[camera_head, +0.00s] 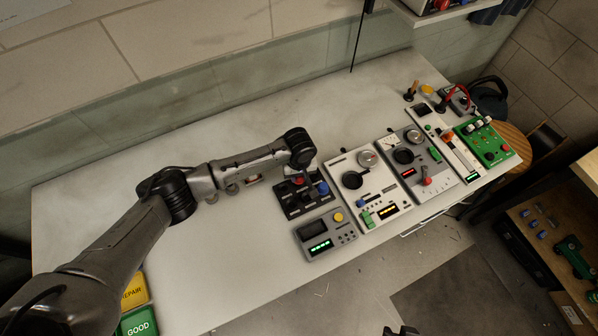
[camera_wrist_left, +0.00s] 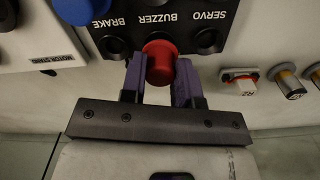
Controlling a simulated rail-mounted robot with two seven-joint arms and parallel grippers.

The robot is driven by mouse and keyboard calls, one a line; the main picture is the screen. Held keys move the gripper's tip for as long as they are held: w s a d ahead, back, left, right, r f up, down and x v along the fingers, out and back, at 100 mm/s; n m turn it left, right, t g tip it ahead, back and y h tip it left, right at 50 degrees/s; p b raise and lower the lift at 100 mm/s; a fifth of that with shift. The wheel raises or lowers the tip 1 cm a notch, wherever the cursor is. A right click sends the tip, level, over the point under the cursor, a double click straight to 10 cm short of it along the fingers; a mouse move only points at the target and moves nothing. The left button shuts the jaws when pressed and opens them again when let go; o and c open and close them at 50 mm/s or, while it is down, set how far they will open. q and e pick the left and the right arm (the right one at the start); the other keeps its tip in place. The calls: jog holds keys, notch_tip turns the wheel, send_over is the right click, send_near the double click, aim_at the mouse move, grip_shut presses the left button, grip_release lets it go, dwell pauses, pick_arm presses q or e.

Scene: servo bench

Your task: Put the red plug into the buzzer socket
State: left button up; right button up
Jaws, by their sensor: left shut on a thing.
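The red plug (camera_wrist_left: 160,60) is between the two purple fingers of my left gripper (camera_wrist_left: 162,78), which is shut on it. In the left wrist view it covers the middle socket of the dark panel (camera_wrist_left: 225,15), beside the upside-down BUZZER label. The buzzer socket is hidden behind it, and I cannot tell how deep it sits. The BRAKE (camera_wrist_left: 116,46) and SERVO (camera_wrist_left: 206,40) sockets show on either side. In the head view the red plug (camera_head: 298,181) shows over the dark socket block (camera_head: 292,208), below my left wrist.
A blue plug (camera_head: 323,188) stands on the block's right side. Several small parts, one an orange-and-white piece (camera_wrist_left: 241,82), lie beside the block. A grey meter box (camera_head: 326,234) and a light panel (camera_head: 372,187) stand close by.

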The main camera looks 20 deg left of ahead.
pick_arm(q)
jog(key=shift+f+p, duration=0.3)
jog(key=shift+p, duration=0.05)
dwell(0.8)
jog(key=shift+f+p, duration=0.15)
jog(key=shift+p, duration=0.25)
dwell(0.5)
dwell(0.5)
jog(key=shift+f, duration=0.1)
jog(key=shift+f+p, duration=0.1)
jog(key=shift+p, duration=0.25)
dwell(0.3)
jog(key=shift+f, duration=0.1)
dwell(0.4)
jog(key=o, duration=1)
